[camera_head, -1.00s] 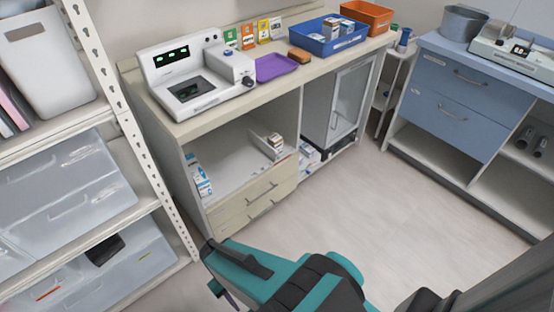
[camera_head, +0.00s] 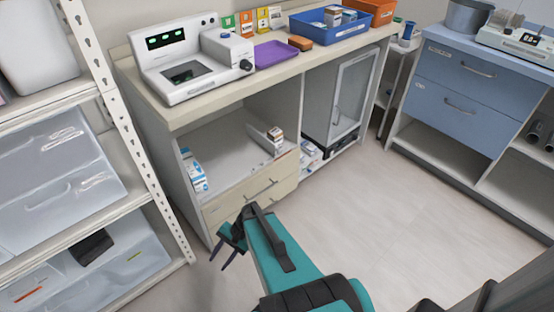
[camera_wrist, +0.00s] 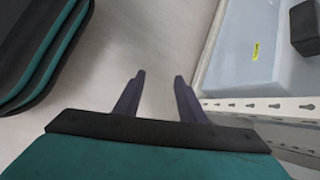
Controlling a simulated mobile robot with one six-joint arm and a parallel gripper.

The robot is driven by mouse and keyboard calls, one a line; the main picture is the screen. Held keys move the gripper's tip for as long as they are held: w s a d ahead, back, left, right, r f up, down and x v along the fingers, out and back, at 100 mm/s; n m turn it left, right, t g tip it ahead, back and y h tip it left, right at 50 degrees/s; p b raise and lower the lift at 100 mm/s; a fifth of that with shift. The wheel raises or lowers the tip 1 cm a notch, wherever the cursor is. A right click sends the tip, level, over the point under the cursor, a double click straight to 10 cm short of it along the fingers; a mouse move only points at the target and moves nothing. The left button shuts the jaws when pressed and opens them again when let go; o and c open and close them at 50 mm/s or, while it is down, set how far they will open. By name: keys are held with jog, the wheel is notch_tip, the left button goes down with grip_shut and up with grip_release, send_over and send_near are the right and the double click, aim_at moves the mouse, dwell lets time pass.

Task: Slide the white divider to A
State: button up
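A thin white upright panel (camera_head: 262,139), which looks like the divider, stands at the right in the open compartment of the beige cabinet (camera_head: 225,211). Small boxes (camera_head: 275,136) stand beside it, and blue-white boxes (camera_head: 194,170) stand at the compartment's left. I cannot make out a letter A on the compartment. My gripper (camera_head: 221,258) is in front of the cabinet, below and apart from the compartment. In the wrist view its two dark fingers (camera_wrist: 159,77) are spread, with only floor between them.
A white rack (camera_head: 126,150) with clear bins (camera_head: 48,185) stands close at the left. A device (camera_head: 190,62), purple tray (camera_head: 270,54), blue bin (camera_head: 330,32) and coloured cards sit on the counter. A blue cabinet (camera_head: 455,85) is at the right. The central floor is clear.

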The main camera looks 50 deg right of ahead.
jog(key=w+d+m+t+b, duration=0.45)
jog(key=w+d+m, duration=0.2)
jog(key=d, duration=0.35)
jog(key=m+t+h+b, duration=0.95)
jog(key=m+t, duration=0.25)
jog(key=m, duration=0.4)
send_near(280, 152)
jog(key=s, duration=0.3)
jog(key=shift+s+d+y, duration=0.1)
jog(key=shift+s+y, duration=0.05)
jog(key=shift+y, duration=0.2)
jog(key=shift+b, duration=0.3)
jog(key=w+b, duration=0.1)
jog(key=w, duration=0.3)
jog(key=w+b, duration=0.1)
jog(key=w, duration=0.4)
jog(key=w+d+b, duration=0.1)
jog(key=w, duration=0.3)
jog(key=shift+w, duration=0.4)
